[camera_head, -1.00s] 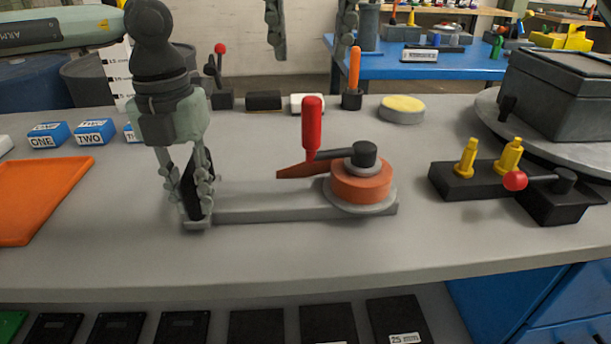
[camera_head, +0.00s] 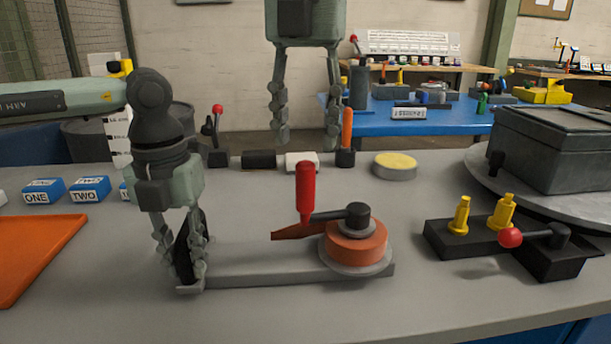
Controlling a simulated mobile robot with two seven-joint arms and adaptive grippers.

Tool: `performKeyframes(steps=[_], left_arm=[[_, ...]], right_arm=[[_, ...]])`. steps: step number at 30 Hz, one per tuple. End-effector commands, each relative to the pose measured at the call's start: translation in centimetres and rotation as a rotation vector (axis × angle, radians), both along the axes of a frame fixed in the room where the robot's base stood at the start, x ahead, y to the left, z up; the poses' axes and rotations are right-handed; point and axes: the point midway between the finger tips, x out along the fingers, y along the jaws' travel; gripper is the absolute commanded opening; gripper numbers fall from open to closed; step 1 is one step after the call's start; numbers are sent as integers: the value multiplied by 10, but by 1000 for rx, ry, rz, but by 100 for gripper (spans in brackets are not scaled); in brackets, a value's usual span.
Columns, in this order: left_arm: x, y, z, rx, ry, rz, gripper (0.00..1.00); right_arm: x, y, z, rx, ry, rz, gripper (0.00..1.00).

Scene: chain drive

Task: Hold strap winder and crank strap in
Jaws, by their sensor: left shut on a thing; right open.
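The strap winder lies on the grey bench: a long grey base (camera_head: 265,264) with an orange strap roll (camera_head: 355,248) at its right end. An orange strap tail (camera_head: 292,234) sticks out to the left of the roll. A dark crank arm (camera_head: 333,215) runs from the hub to an upright red handle (camera_head: 305,192). My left gripper (camera_head: 190,272) points down and is shut on the black upright grip (camera_head: 184,250) at the base's left end. My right gripper (camera_head: 307,140) hangs open and empty, above and behind the red handle in the picture.
To the right stands a black fixture (camera_head: 450,239) with yellow pegs and a red-knobbed lever (camera_head: 510,238). A grey box (camera_head: 555,150) sits on a round turntable behind it. An orange tray (camera_head: 35,255) and blue blocks (camera_head: 90,188) are at left. A yellow-topped disc (camera_head: 395,164) lies behind the winder.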

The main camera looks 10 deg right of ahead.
Motion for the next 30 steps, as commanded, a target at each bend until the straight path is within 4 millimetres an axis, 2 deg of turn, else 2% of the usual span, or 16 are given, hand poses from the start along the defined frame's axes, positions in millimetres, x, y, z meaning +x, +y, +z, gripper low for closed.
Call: performKeyframes(steps=[3,10,15,23,25,30], left_arm=[[0,0,0,3,0,-2,0],[0,0,0,2,-1,-2,0],[0,0,0,2,-1,-2,0],[0,0,0,2,-1,-2,0],[0,0,0,2,-1,-2,0],[0,0,0,2,-1,-2,0]], right_arm=[[-1,-1,-27,-2,3,1,44],[0,0,-62,-1,2,0,44],[0,0,-73,-1,0,1,44],[0,0,-75,0,0,1,44],[0,0,-75,0,0,1,39],[0,0,-75,0,0,1,18]])
